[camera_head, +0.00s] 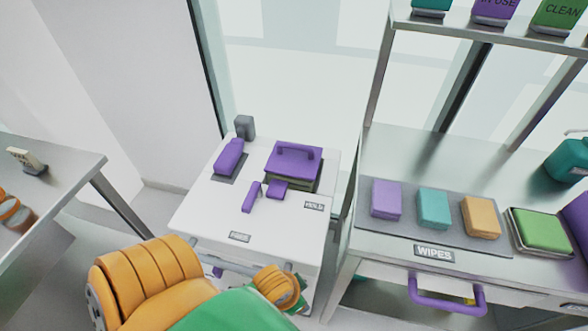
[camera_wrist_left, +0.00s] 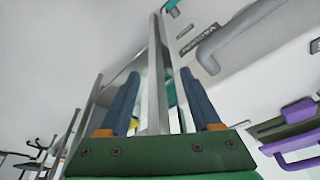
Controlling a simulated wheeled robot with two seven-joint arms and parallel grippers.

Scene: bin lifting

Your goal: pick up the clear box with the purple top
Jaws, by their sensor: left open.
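The clear box with the purple top (camera_head: 293,165) sits on the back right of a white cart top (camera_head: 200,215) in the head view. Its purple lid carries a raised purple handle, and its see-through sides show below the lid. My left gripper (camera_wrist_left: 159,74) shows in the left wrist view with two dark blue fingers spread apart and nothing held between them. In the head view my left arm comes in at the bottom, in front of the cart and well short of the box; its fingers are not visible there. My right gripper is in neither view.
A purple bottle-like item (camera_head: 229,157) and small purple pieces (camera_head: 252,196) lie beside the box. A grey handle (camera_head: 245,267) runs along the cart's front. A steel table (camera_head: 400,160) with coloured wipes packs stands close on the right. The cart top's front is mostly clear.

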